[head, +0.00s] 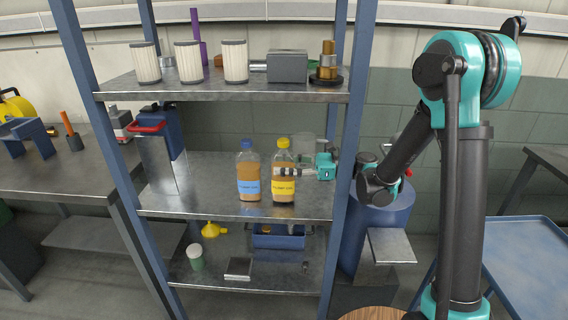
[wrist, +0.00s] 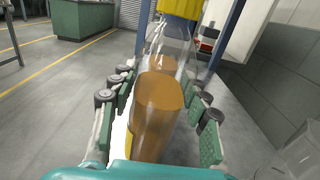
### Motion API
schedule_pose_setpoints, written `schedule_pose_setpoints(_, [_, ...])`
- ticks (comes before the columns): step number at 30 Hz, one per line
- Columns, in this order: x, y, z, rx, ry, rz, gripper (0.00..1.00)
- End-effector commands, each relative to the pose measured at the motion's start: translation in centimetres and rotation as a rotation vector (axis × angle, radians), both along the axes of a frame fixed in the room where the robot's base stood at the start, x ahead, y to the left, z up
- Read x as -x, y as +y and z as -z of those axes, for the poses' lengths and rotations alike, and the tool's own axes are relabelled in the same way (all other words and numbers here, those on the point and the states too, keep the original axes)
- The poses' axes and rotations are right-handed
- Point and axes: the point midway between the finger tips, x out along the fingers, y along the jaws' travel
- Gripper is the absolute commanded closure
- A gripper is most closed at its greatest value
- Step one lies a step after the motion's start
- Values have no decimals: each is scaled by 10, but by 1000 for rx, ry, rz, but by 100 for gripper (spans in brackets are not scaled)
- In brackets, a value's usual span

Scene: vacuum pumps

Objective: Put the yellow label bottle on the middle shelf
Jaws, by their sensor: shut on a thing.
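The yellow label bottle (head: 284,188) is upright at the middle shelf (head: 190,203), with amber liquid and a yellow cap. My gripper (head: 290,172) reaches in from the right and is shut around the bottle's body. In the wrist view the bottle (wrist: 160,105) is between the green finger pads of my gripper (wrist: 160,100), its yellow cap at the top. The bottle's base looks level with its neighbour's base; I cannot tell whether it bears on the shelf.
A blue label bottle (head: 248,172) stands just left of it. A clear beaker (head: 304,150) is behind my gripper. The blue rack post (head: 350,140) is close to my arm on the right. The top shelf (head: 200,92) holds filters. The left of the middle shelf has free room.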

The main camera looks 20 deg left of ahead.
Motion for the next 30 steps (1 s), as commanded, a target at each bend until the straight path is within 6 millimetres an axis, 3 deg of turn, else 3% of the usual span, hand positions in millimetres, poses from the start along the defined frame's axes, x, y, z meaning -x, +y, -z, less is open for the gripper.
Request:
schedule_pose_setpoints(27, [0,0,9,-1,0,0,100])
schedule_pose_setpoints(28, [0,0,9,-1,0,0,51])
schedule_pose_setpoints(30, [0,0,9,-1,0,0,43])
